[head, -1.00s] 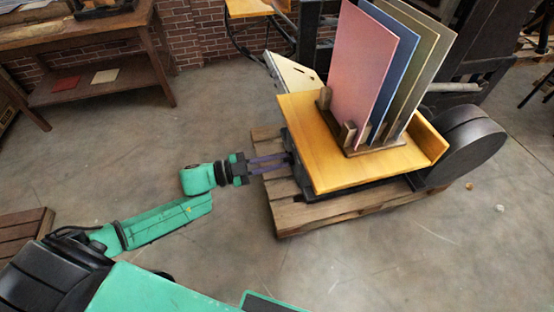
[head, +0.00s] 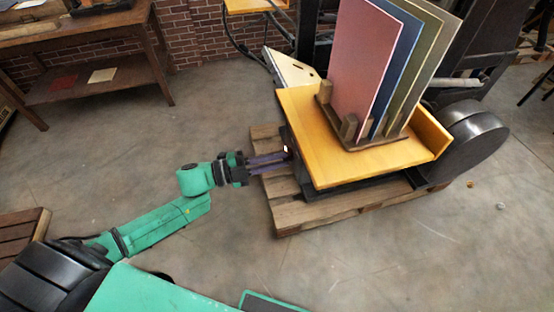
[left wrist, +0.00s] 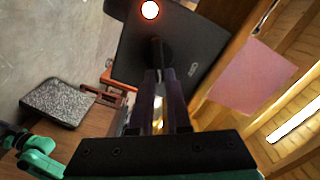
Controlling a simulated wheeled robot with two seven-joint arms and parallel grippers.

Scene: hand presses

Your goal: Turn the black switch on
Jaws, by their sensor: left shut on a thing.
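The black switch (left wrist: 157,50) is a thin dark lever standing out from a black box (left wrist: 195,42) in the left wrist view. A round lamp (left wrist: 150,10) on that box glows white-orange. It also shows as a small bright spot in the head view (head: 286,149). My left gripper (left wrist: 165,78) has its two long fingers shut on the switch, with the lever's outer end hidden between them. In the head view, my left gripper (head: 286,156) reaches the left side of the yellow-topped press (head: 300,125). My right gripper is not in view.
The press stands on a wooden pallet (head: 285,213). A rack of upright coloured boards (head: 362,75) stands on its yellow top. A black rounded housing (head: 465,145) is at its right. A wooden table (head: 85,50) is at the back left. The floor in front is clear.

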